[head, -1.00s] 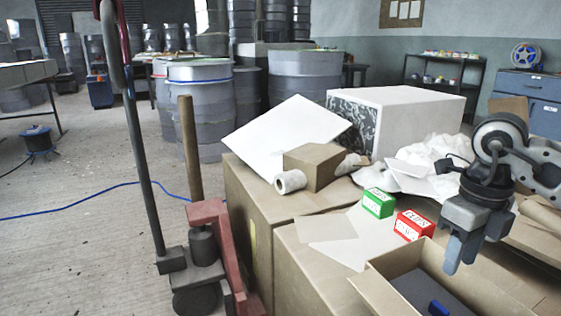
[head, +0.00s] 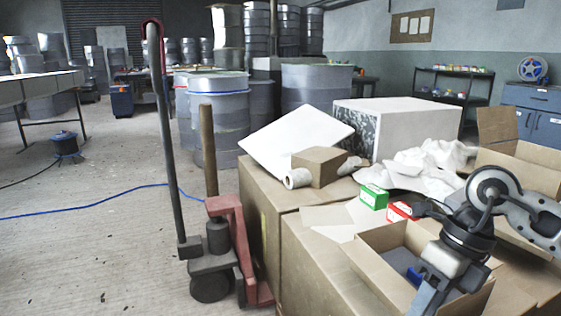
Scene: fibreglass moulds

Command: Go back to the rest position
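My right gripper (head: 446,287) comes in from the right and points down over the near part of the open cardboard box (head: 372,272). Its fingers partly cover the box, and I cannot tell how far apart they are. A blue object (head: 414,275) lies in the box beside the fingers, partly hidden; I cannot see that it is held. A green box (head: 374,196) and a red box (head: 400,211) stand behind the open box. The arm partly hides the red one. My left gripper is not in view.
A red pallet jack (head: 228,235) stands left of the large cartons (head: 262,225). A white block (head: 400,125), a white sheet (head: 296,140) and a small brown carton (head: 319,165) lie on the cartons. Drums stand behind. The floor (head: 100,240) at left is open, crossed by a blue cable.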

